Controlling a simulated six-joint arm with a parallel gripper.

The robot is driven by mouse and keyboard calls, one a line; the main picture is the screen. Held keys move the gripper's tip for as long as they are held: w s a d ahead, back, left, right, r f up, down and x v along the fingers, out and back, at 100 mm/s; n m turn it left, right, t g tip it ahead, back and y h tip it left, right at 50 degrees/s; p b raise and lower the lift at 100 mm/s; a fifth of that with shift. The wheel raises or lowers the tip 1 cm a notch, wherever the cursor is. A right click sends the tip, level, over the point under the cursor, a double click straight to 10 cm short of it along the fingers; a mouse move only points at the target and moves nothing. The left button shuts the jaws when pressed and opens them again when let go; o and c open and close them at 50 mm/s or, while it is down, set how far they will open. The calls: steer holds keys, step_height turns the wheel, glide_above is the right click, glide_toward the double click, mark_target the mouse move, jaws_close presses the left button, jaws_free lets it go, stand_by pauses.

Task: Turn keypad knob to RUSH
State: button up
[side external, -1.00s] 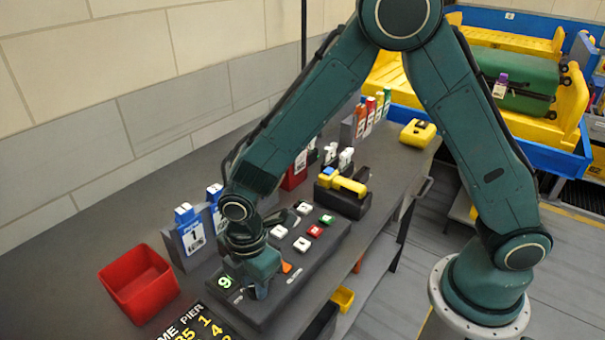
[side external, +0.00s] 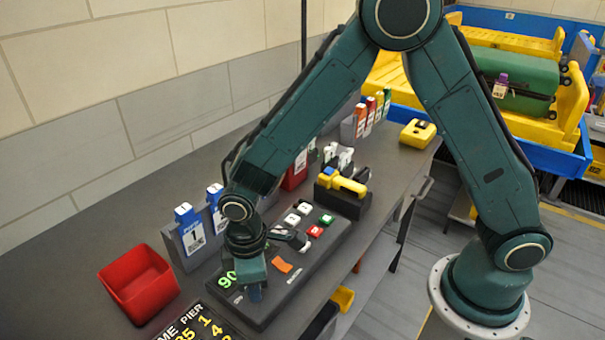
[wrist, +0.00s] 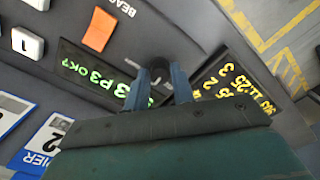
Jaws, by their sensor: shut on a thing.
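The keypad (side external: 316,254) is a dark panel on the bench with white, green and red keys, an orange piece (side external: 282,267) and a display with green characters (side external: 228,280). My gripper (side external: 255,293) is down at the panel's near end, turned about the vertical. In the wrist view its two blue fingers (wrist: 157,82) stand on either side of the dark round knob (wrist: 160,68) and are shut on it. The knob's pointer and any RUSH mark cannot be read. The display (wrist: 90,75) shows green text beside the fingers.
A red bin (side external: 140,282) and blue-topped pier tag holders (side external: 190,235) stand left of the keypad. A black board with yellow numbers (side external: 205,322) lies close at the near end. A yellow handheld device (side external: 342,182) sits beyond the keys.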

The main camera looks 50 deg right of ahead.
steer(key=shift+m, duration=0.5)
steer(key=o, duration=1)
steer(key=shift+r, duration=0.1)
step_height(320, 180, up, 14)
steer(key=shift+f, duration=0.15)
stand_by(0.4)
